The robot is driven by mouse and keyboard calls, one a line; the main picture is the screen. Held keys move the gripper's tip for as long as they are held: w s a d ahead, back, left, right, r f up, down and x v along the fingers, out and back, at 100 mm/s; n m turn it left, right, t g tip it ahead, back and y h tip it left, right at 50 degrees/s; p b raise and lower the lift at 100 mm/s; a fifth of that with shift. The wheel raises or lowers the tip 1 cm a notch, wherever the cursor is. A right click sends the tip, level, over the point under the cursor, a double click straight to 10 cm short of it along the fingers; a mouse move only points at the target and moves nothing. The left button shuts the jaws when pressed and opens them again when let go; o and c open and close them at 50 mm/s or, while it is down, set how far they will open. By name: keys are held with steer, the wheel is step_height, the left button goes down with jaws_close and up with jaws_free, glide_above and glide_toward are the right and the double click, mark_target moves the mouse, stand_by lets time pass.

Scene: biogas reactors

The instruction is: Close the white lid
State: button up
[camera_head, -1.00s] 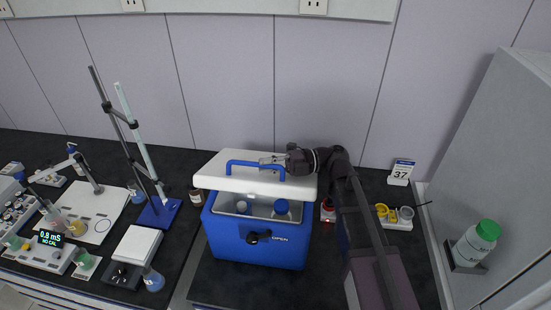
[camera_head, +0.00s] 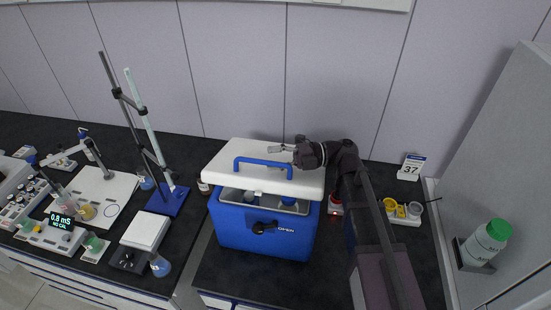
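The white lid (camera_head: 228,157) with its blue handle (camera_head: 263,163) sits on a blue cooler box (camera_head: 262,230). The lid is partly open, tilted up above the box's front edge, and a gap shows the inside. Blue-capped bottles (camera_head: 288,202) stand in that gap. My gripper (camera_head: 274,144) reaches in from the right, over the back part of the lid and behind the handle. Its fingers look spread apart with nothing between them. I cannot tell whether they touch the lid.
A retort stand (camera_head: 167,200) and a balance (camera_head: 145,232) stand left of the box. A small red-and-white container (camera_head: 335,205) is close to its right side. Yellow and grey cups (camera_head: 403,210) and a calendar (camera_head: 411,167) lie further right. A green-capped bottle (camera_head: 485,243) is at the far right.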

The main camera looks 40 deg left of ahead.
mark_target(295, 172)
steer(key=shift+w+d+r, duration=0.1)
steer(key=shift+w+d+r+p, duration=0.3)
steer(key=shift+w+d+p, duration=0.05)
steer(key=shift+w+d, duration=0.55)
steer(key=shift+w+d+r+p, duration=0.25)
steer(key=shift+w+d+p, duration=0.05)
steer(key=shift+w+d, duration=0.6)
steer(key=shift+w+d+r, duration=0.2)
steer(key=shift+w+d, duration=0.1)
steer(key=shift+d, duration=0.15)
steer(key=shift+w+d+r, duration=0.15)
steer(key=shift+w+d, duration=0.15)
steer(key=shift+d, duration=0.15)
steer(key=shift+w+d+p, duration=0.15)
steer(key=shift+w+p, duration=0.15)
steer(key=shift+p, duration=0.05)
steer(key=w+d+r+p, duration=0.1)
steer(key=w+d, duration=0.4)
steer(key=shift+d+r+p, duration=0.2)
steer(key=shift+r+p, duration=0.15)
steer(key=shift+r, duration=0.05)
